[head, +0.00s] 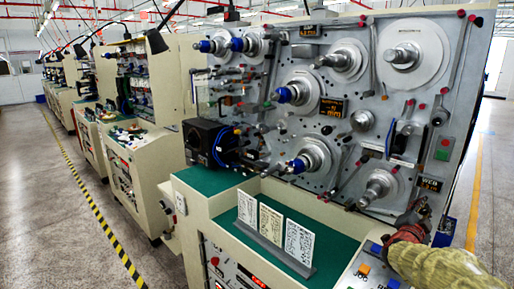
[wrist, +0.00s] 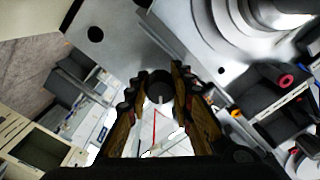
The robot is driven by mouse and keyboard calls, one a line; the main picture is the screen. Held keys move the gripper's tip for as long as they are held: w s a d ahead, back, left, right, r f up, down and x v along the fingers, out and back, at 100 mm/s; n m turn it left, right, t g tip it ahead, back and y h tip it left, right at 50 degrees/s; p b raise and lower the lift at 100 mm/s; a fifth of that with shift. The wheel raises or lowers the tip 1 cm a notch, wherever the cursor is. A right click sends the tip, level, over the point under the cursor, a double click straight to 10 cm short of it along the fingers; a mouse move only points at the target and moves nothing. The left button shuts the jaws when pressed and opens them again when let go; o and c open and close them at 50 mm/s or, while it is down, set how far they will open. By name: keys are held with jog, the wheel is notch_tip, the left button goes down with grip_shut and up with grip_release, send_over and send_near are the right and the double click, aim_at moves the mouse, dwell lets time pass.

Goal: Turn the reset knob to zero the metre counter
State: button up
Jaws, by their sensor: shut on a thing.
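In the wrist view, a dark round knob (wrist: 160,88) with a pale mark on its face sits between the fingertips of my gripper (wrist: 158,84). The two brown fingers are shut on it from either side. In the head view, my gripper (head: 416,214) is at the lower right of the grey machine panel (head: 462,80), and it hides the knob there. A small dark display with orange marks (head: 429,184) is just above my gripper. Its reading is too small to make out, and I cannot tell whether it is the metre counter.
Several spindles and rollers stick out of the panel, one (head: 378,188) close left of my gripper. A green and red button box (head: 443,149) is above.

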jog(key=m+b, duration=0.1)
jog(key=b, duration=0.1)
jog(key=shift+f+m+b, duration=0.2)
jog(key=shift+m+b, duration=0.1)
jog(key=shift+b, duration=0.1)
jog(key=m+b, duration=0.4)
jog(key=b, duration=0.1)
jog(key=m, duration=0.3)
jog(key=shift+r, duration=0.15)
